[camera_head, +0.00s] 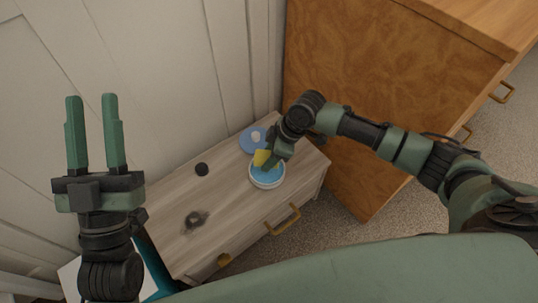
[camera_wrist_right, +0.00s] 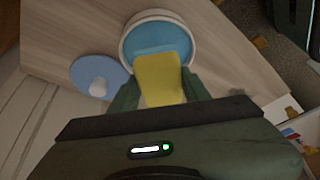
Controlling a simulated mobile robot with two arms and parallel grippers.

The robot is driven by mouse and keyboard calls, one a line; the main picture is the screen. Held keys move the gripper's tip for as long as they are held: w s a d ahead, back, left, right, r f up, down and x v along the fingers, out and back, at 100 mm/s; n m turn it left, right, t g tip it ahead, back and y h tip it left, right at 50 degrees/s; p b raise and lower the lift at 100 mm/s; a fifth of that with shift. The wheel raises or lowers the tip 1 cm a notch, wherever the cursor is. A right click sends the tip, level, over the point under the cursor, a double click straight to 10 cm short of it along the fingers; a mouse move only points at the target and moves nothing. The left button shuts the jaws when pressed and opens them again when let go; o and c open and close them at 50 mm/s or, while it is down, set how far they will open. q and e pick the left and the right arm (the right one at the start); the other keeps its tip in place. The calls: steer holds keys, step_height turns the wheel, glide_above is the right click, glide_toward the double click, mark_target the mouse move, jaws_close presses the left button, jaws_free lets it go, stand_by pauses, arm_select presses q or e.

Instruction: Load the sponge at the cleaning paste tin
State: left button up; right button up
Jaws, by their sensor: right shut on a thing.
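The sponge (camera_wrist_right: 160,82) is yellow and sits between the fingers of my right gripper (camera_wrist_right: 152,92), which is shut on it. In the head view the sponge (camera_head: 262,157) shows as a small yellow patch at the fingertips. The cleaning paste tin (camera_wrist_right: 135,31) is round and white with blue paste, open, on the nightstand; it also shows in the head view (camera_head: 267,184). The sponge's far end overlaps the tin's near edge in the wrist view; I cannot tell whether it touches the paste. My left gripper (camera_head: 93,128) is open and empty, raised at the left.
A blue disc with a pale knob (camera_head: 251,139), like a lid, lies beside the tin. A small dark ball (camera_head: 202,169) and a dark smudge (camera_head: 196,220) are on the nightstand top (camera_head: 222,196). A large wooden cabinet (camera_head: 365,90) stands at the right, the wall behind.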

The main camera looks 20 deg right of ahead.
steer(key=shift+r+p, duration=0.35)
steer(key=shift+r, duration=0.05)
steer(key=shift+r+p, duration=0.25)
steer(key=shift+p, duration=0.05)
steer(key=shift+r+p, duration=0.3)
steer(key=shift+p, duration=0.1)
arm_select(q)
steer(key=w+f+g+y, duration=0.2)
steer(key=w+f+g, duration=0.2)
steer(key=f+g, duration=0.3)
steer(key=shift+a+f, duration=0.25)
steer(key=shift+f, duration=1.95)
arm_select(e)
steer(key=shift+r, duration=0.2)
arm_select(q)
steer(key=shift+f+y+p, duration=0.1)
steer(key=shift+y+p, duration=0.2)
arm_select(e)
steer(key=shift+r, duration=0.1)
